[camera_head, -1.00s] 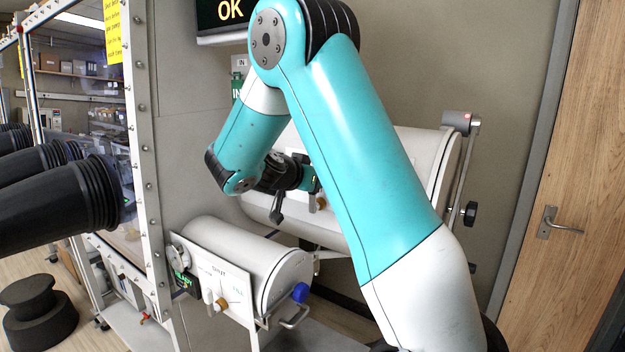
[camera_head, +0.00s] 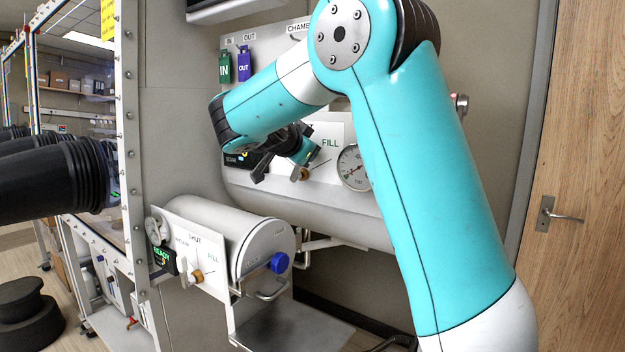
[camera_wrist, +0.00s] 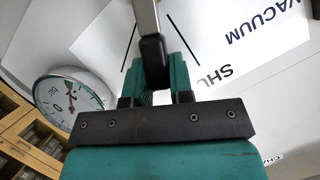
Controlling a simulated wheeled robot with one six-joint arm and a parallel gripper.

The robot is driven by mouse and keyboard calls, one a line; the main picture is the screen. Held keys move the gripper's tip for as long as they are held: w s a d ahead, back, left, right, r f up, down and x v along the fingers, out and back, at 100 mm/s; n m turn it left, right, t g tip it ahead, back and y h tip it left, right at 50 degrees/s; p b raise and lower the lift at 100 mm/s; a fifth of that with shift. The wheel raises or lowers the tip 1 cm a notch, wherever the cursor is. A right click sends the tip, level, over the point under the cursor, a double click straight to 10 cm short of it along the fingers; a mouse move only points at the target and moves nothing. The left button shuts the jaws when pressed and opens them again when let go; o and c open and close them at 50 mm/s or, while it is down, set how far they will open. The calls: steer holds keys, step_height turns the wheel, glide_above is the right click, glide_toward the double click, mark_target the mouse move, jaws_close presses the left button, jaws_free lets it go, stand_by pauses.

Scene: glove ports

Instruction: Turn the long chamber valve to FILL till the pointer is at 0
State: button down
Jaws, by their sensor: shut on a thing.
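The long chamber (camera_head: 310,210) is the large white cylinder behind my arm, with a white valve panel on its front. Its valve has a brass hub (camera_head: 305,174), and FILL is printed at upper right. My gripper (camera_head: 310,157) is at this valve. In the wrist view my teal fingers (camera_wrist: 155,78) are shut on the valve's grey handle with its black grip (camera_wrist: 152,52). SHUT and VACUUM labels show upside down there. The pressure gauge (camera_head: 354,167) is right of the valve; it also shows in the wrist view (camera_wrist: 68,101). Its pointer reading is too small to tell.
A smaller chamber (camera_head: 225,232) with its own valve panel, READY display and blue knob (camera_head: 279,263) stands below left. Black glove ports (camera_head: 75,178) jut out at left. IN and OUT tags hang above. A wooden door (camera_head: 570,180) is at right.

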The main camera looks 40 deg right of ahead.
mark_target(322, 165)
steer(key=f+m+b, duration=0.1)
steer(key=b, duration=0.2)
steer(key=s+m+t+b, duration=0.1)
steer(key=b, duration=0.3)
steer(key=s+f+b, duration=0.1)
steer(key=b, duration=0.3)
steer(key=shift+s+d+f+m+t, duration=0.1)
steer(key=shift+d+f+m+t, duration=0.2)
steer(key=shift+f+m, duration=0.1)
steer(key=m+b, duration=0.1)
steer(key=b, duration=0.2)
steer(key=s+t+b, duration=0.1)
steer(key=b, duration=0.2)
steer(key=shift+f+m+h, duration=0.25)
steer(key=shift+m+h, duration=0.05)
steer(key=shift+m, duration=0.1)
steer(key=shift+b, duration=0.75)
steer(key=c, duration=1)
jaws_free()
steer(key=shift+r, duration=0.1)
